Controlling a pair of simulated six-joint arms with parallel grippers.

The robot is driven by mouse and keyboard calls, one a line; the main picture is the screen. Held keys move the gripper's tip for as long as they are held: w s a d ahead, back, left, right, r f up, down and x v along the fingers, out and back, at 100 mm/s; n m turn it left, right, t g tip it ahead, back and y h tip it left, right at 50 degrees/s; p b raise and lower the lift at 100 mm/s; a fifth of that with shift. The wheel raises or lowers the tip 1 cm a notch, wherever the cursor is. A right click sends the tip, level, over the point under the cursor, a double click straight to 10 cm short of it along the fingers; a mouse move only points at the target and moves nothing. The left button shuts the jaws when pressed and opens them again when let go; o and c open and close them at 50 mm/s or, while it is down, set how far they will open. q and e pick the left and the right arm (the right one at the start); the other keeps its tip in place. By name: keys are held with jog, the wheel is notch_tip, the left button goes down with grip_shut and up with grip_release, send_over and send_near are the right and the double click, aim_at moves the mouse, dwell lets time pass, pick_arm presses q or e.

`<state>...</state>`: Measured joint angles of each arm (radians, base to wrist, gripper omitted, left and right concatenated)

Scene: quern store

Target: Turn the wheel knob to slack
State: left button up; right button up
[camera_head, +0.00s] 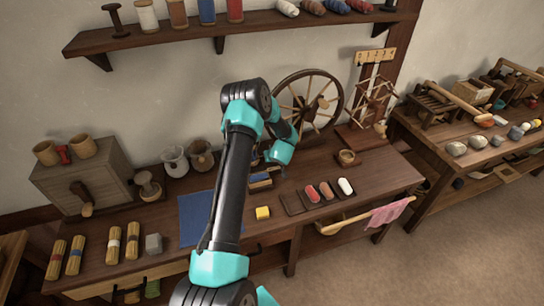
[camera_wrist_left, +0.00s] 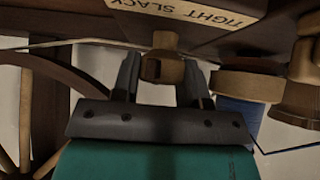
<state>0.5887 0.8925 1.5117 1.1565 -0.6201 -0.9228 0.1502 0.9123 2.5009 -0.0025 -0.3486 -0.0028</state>
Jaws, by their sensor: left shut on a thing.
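The wooden knob (camera_wrist_left: 164,68) is in the left wrist view, between the two dark fingers of my left gripper (camera_wrist_left: 162,80), which is shut on it. Behind it, a pale label (camera_wrist_left: 185,12) reads TIGHT and SLACK upside down, on a dark wooden block. Which word the knob points to I cannot tell. In the head view the spinning wheel (camera_head: 308,104) stands at the back of the bench, and my left arm reaches up to its lower left. My right gripper is not in view.
A wooden box (camera_head: 83,172) stands at left. A blue spool (camera_wrist_left: 238,112) is close to the right of my left fingers in the wrist view.

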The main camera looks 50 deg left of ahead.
pick_arm(q)
jog(key=shift+n+g+y, duration=0.4)
jog(key=shift+n+g, duration=1.5)
jog(key=shift+n, duration=0.6)
jog(key=o, duration=0.8)
jog(key=shift+o, duration=0.2)
jog(key=v, duration=1.7)
jog(key=shift+r, duration=0.2)
jog(key=shift+s+d+f, duration=0.1)
jog(key=shift+d, duration=0.1)
